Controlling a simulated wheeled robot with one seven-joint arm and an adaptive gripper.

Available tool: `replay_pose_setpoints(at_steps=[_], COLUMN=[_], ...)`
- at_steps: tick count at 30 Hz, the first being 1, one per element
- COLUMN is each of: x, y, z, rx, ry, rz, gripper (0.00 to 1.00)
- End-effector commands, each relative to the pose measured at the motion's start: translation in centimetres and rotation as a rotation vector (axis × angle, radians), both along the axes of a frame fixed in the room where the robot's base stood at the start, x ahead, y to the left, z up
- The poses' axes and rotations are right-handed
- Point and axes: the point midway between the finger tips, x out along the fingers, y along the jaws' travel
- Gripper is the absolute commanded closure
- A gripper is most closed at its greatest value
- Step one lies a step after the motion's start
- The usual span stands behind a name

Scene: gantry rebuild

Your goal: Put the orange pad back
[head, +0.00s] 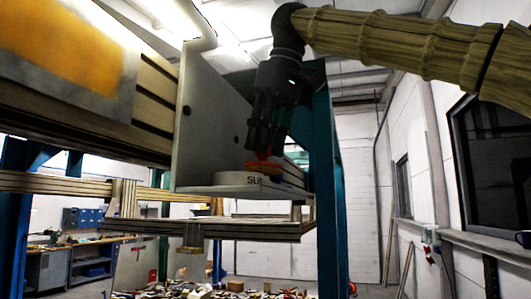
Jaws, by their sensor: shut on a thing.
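The orange pad (262,167) is between the fingertips of my gripper (263,157). My gripper points down and is shut on the pad. The pad is just above a white round piece with dark lettering (232,179), partly overlapping it in the picture. I cannot tell whether the two touch. The lettering is only partly readable. The white piece sits on a pale shelf (200,189) at the foot of a grey upright plate (205,125). The far side of the pad is hidden by the fingers.
The grey plate stands close to the left of my gripper. A teal post (328,190) stands close to the right. A metal beam (270,230) runs below the shelf. A workbench (50,262) and a littered surface (200,291) are lower down. A wide orange-marked beam (70,50) is at upper left.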

Motion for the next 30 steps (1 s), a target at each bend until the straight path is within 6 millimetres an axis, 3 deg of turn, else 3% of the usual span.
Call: replay_pose_setpoints(at_steps=[12,21,22,24,30], x=[0.0,0.0,0.0,0.0,0.0], y=[-0.1,0.0,0.0,0.0,0.0], z=[-3.1,-3.5,-3.5,-3.5,-3.5], rx=[0.000,0.001,0.001,0.001,0.001], ry=[0.002,0.001,0.001,0.001,0.001], rz=[-0.001,-0.001,-0.001,-0.001,-0.002], gripper=[1.00,1.00,0.70,0.58,0.54])
